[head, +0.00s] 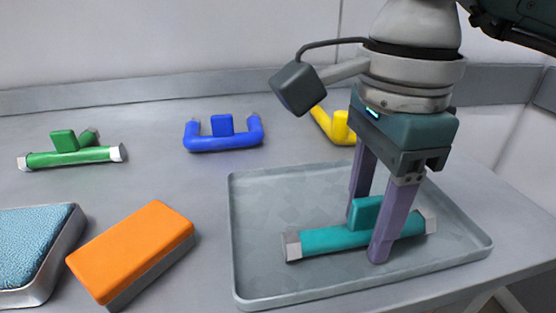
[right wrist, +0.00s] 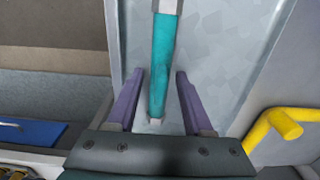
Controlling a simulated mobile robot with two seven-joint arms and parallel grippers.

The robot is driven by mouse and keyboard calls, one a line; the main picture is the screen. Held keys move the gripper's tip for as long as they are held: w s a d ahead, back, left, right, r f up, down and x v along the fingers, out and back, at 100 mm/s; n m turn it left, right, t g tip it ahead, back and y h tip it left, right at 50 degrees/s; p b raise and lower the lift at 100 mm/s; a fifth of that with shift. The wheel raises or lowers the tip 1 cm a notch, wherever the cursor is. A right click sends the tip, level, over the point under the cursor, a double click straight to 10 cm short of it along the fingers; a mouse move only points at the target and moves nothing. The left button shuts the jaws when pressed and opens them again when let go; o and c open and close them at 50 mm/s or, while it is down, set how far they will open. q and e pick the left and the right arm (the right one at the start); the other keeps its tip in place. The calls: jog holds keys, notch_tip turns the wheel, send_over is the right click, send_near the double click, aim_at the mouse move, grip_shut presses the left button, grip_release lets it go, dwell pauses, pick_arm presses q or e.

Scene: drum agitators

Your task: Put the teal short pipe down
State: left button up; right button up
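The teal short pipe (head: 340,238), with pale end caps and a block on its side, lies in the grey tray (head: 262,290). My right gripper (head: 367,228) is above the tray, its two purple fingers on either side of the pipe. In the right wrist view the pipe (right wrist: 162,65) runs between the fingers of the right gripper (right wrist: 160,78), with a gap on both sides, so the gripper is open. The front finger hides part of the pipe. My left gripper is not in view.
A green pipe (head: 80,157), a blue pipe (head: 225,140) and a yellow pipe (head: 336,127) lie along the back of the table. An orange block (head: 132,245) and a blue-topped pad (head: 35,245) are left of the tray. A wall closes the back.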

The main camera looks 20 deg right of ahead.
aim_at(376, 198)
jog(key=shift+o, duration=0.7)
jog(key=shift+r, duration=0.1)
jog(key=shift+r+p, duration=0.25)
jog(key=shift+p, duration=0.05)
notch_tip(376, 198, up, 12)
jog(key=shift+f+p, duration=0.15)
jog(key=shift+p, duration=0.35)
